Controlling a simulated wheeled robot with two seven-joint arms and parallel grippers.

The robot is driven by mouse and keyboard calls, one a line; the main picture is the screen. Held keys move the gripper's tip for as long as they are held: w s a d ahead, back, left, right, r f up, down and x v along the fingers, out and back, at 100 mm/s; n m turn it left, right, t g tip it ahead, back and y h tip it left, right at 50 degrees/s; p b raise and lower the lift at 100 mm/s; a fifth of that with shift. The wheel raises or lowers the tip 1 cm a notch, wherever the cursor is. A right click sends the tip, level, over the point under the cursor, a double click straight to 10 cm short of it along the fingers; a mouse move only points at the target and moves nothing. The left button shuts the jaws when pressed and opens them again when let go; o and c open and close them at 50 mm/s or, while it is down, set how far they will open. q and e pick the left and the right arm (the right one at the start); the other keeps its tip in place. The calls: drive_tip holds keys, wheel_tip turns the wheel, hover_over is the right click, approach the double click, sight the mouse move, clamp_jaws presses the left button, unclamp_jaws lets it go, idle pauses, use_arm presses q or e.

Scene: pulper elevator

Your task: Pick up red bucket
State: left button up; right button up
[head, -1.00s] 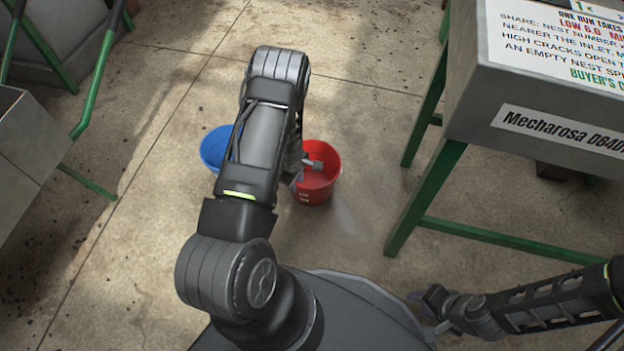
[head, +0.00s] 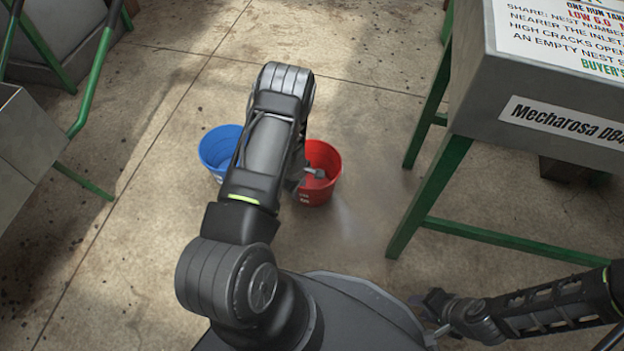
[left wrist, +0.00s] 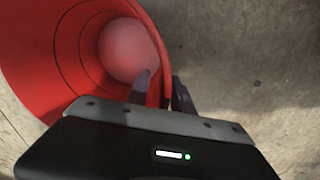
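The red bucket (head: 325,157) stands upright on the floor, partly hidden behind my left arm in the head view. In the left wrist view, its open mouth and red wall (left wrist: 60,50) fill the upper left, with a pale pinkish round bottom inside. My left gripper (head: 306,181) is at the bucket's rim. In the left wrist view, the gripper (left wrist: 162,84) straddles the wall, one finger inside and one outside. A gap shows between the inner finger and the wall, so it looks open. My right gripper (head: 432,312) is low at the right, fingers apart and empty.
A blue bucket (head: 218,147) stands just left of the red one, partly behind my arm. A grey machine (head: 520,95) on green legs stands to the right, and grey metal equipment (head: 30,140) to the left. The concrete floor in front of the buckets is clear.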

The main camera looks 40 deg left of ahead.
use_arm(q)
drive_tip(key=shift+c, duration=0.5)
clamp_jaws()
idle(1.0)
